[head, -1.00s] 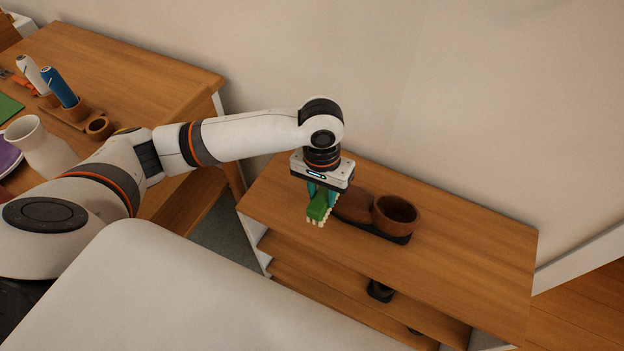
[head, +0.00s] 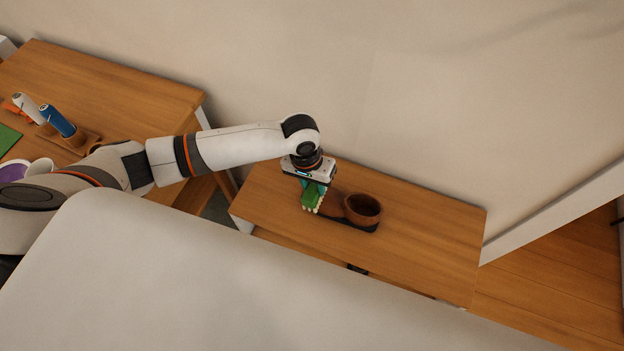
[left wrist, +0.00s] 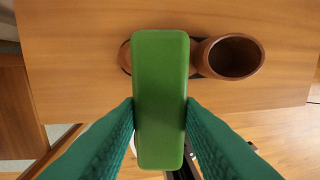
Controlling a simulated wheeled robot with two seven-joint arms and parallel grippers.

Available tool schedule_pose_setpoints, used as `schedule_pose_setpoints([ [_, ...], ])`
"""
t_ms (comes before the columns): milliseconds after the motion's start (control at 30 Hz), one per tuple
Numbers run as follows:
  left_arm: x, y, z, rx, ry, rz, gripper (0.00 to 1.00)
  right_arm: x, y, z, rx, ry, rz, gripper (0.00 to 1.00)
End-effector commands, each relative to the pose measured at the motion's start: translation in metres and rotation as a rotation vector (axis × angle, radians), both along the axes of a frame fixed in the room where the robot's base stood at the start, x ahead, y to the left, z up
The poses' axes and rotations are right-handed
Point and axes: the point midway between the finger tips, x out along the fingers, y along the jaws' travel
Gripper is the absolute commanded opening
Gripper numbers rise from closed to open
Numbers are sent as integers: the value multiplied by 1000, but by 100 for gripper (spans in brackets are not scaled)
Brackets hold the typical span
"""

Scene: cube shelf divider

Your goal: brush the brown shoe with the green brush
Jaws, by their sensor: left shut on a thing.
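The brown shoe (head: 362,209) stands on the wooden shelf unit's top, its round opening to the right and its toe to the left, on a dark sole. My left gripper (head: 313,183) is shut on the green brush (head: 310,197), whose pale bristles point down. The brush is at the toe end of the shoe and partly hides it. I cannot tell whether the bristles touch the shoe. In the left wrist view the brush (left wrist: 160,80) lies between the teal fingers and covers part of the toe; the shoe's opening (left wrist: 235,56) is clear of it.
The shelf top (head: 430,230) is bare to the right of the shoe. A wooden table (head: 120,85) at the left holds a blue bottle (head: 57,121), a white bottle (head: 27,108) and a purple thing (head: 13,172). A wall stands behind the shelf.

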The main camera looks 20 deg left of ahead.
Motion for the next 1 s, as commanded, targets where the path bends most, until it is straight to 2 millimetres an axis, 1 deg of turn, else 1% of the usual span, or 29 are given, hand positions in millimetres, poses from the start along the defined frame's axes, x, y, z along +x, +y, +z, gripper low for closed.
schedule_pose_setpoints([
  [33, 0, -1, -6, 0, 0, 0, 0, 0, 0, -7, 0, 0, 0, 36],
  [167, 0, -2, -17, 0, 0, 0, 0, 0, 0, -20, 0, 0, 0, 36],
  [300, 0, -3, -32, 0, -1, 0, 0, 0, 0, -39, 0, 0, 0, 36],
  [633, 0, -7, -57, 1, -1, 0, 0, -1, 0, -70, -1, -2, 0, 36],
  [667, -1, -7, -58, 1, -1, 0, 0, -1, 0, -71, -1, -2, 0, 36],
  [700, -7, -7, -48, 1, 2, 1, 0, -1, 0, -55, 1, -2, -1, 36],
  [733, -10, -7, -48, 1, 2, 2, 0, -1, 0, -52, 1, -2, -1, 36],
  [900, -22, -6, -50, 0, 2, 1, 0, 0, 1, -43, 1, -3, -1, 36],
  [1000, -24, -6, -51, 0, 0, 1, 0, 0, 1, -42, 1, -3, -1, 36],
])
